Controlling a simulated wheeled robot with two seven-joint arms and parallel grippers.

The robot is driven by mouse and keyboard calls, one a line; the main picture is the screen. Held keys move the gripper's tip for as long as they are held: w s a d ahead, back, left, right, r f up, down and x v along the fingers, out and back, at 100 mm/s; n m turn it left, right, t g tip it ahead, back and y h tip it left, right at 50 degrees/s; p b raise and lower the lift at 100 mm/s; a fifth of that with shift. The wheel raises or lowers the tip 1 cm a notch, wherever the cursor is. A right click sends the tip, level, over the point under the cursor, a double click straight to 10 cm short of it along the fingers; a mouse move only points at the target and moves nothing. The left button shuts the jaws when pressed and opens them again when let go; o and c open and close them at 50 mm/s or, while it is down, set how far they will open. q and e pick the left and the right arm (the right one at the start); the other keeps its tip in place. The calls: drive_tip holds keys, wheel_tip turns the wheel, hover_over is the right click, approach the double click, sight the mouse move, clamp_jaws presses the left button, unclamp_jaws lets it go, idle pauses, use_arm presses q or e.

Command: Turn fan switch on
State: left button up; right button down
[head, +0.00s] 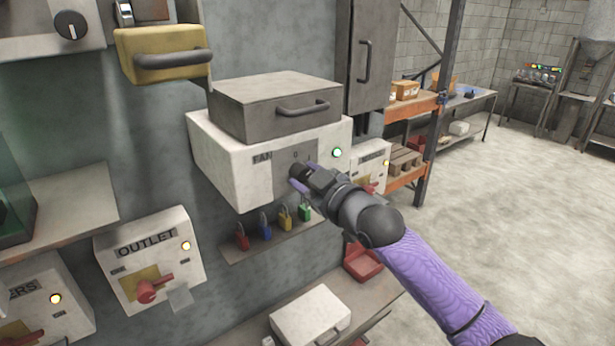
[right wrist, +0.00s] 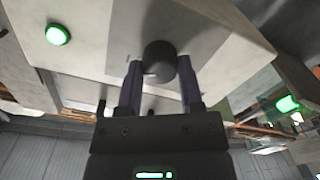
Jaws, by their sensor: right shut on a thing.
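The fan switch box (head: 222,165) is a white box on the grey wall, its label partly hidden and reading "FAN". A grey plate (head: 285,157) on its front is partly covered by my right gripper. A green lamp (head: 337,153) glows on its front and also shows in the right wrist view (right wrist: 58,35). My right gripper (head: 299,178) is at the plate. In the right wrist view its two fingers (right wrist: 160,85) are shut on a dark round knob (right wrist: 159,60). My left gripper is not in view.
A grey cover with a handle (head: 275,103) is above the fan box. Several padlocks (head: 265,225) hang below it. The outlet box (head: 150,260) is at lower left, with a shelf (head: 55,205) above it. Open floor (head: 510,200) lies to the right.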

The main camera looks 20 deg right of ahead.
drive_tip(key=shift+f, duration=0.1)
drive_tip(key=shift+c, duration=1.2)
unclamp_jaws()
drive_tip(key=b+v, duration=0.3)
drive_tip(key=v, duration=0.7)
